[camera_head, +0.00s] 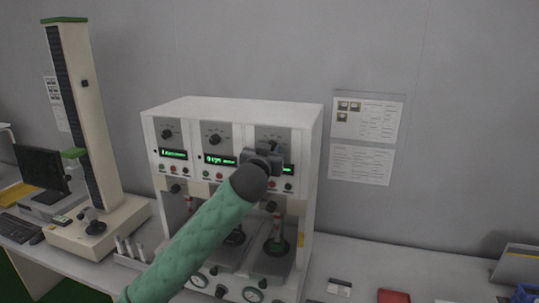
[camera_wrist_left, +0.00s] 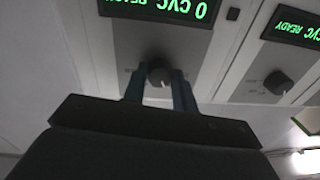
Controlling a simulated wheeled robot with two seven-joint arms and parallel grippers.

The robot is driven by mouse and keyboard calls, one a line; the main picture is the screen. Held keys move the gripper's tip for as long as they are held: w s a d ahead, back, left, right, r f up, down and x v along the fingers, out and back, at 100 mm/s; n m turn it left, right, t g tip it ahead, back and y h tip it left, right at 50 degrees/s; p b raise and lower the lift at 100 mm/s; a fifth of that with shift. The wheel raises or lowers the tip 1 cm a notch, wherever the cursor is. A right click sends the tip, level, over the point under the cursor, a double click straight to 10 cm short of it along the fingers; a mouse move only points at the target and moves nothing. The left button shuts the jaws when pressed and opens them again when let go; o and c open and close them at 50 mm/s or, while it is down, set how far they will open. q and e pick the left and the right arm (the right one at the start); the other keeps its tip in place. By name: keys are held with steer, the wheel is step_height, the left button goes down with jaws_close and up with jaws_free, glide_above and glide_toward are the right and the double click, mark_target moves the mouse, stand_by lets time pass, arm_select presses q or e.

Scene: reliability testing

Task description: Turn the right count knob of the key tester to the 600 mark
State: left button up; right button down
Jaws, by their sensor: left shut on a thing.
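The key tester (camera_head: 312,150) is a white cabinet on the bench with three stations, each with a count knob above a green display. My left gripper (camera_head: 264,158) is at the right station, in front of its panel, and the arm covers part of it. In the left wrist view, which shows the panel upside down, the dark right count knob (camera_wrist_left: 160,72) sits between the two fingers of my left gripper (camera_wrist_left: 160,88). The fingers are shut on its sides. The scale marks around it are too small to read. My right gripper is not in view.
The middle count knob (camera_head: 214,140) is to the left; it also shows in the left wrist view (camera_wrist_left: 278,83). A tall test column (camera_head: 85,120) and a monitor (camera_head: 42,168) stand further left. A red box (camera_head: 393,296) lies on the bench at right. Notices (camera_head: 365,118) hang behind.

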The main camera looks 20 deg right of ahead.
arm_select(q)
steer(key=shift+m+b, duration=1.2)
steer(key=shift+m, duration=1.6)
steer(key=o, duration=1)
steer(key=shift+c, duration=0.2)
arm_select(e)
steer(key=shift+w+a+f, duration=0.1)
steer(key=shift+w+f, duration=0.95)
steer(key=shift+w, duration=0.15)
arm_select(q)
steer(key=shift+s+a+f, duration=0.1)
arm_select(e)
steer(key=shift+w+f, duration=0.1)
